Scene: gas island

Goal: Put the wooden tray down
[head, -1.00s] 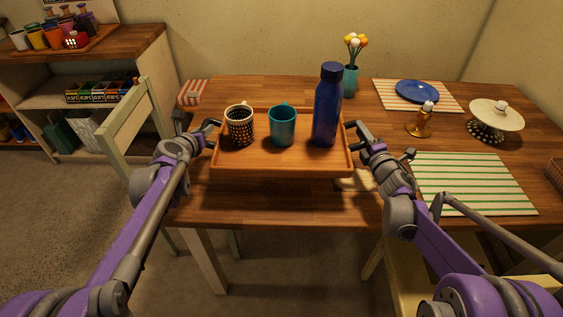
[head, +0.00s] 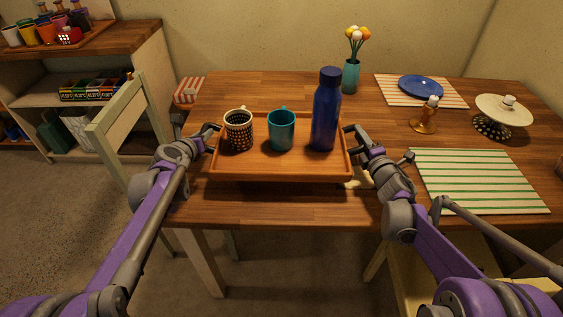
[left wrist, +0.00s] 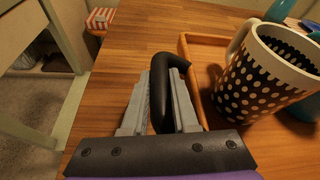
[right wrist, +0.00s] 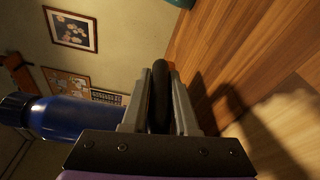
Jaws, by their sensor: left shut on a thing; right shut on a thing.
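The wooden tray (head: 280,167) is level over the near part of the wooden table. It carries a dotted black and white mug (head: 238,130), a teal mug (head: 281,130) and a dark blue bottle (head: 326,112), all upright. My left gripper (head: 211,131) is shut on the tray's left black handle, which shows between the fingers in the left wrist view (left wrist: 163,95). My right gripper (head: 350,131) is shut on the right black handle, seen between the fingers in the right wrist view (right wrist: 160,95). I cannot tell whether the tray's underside touches the table.
A green-striped placemat (head: 478,180) lies to the right. A pale chair (head: 128,125) stands left. The table's front strip is clear.

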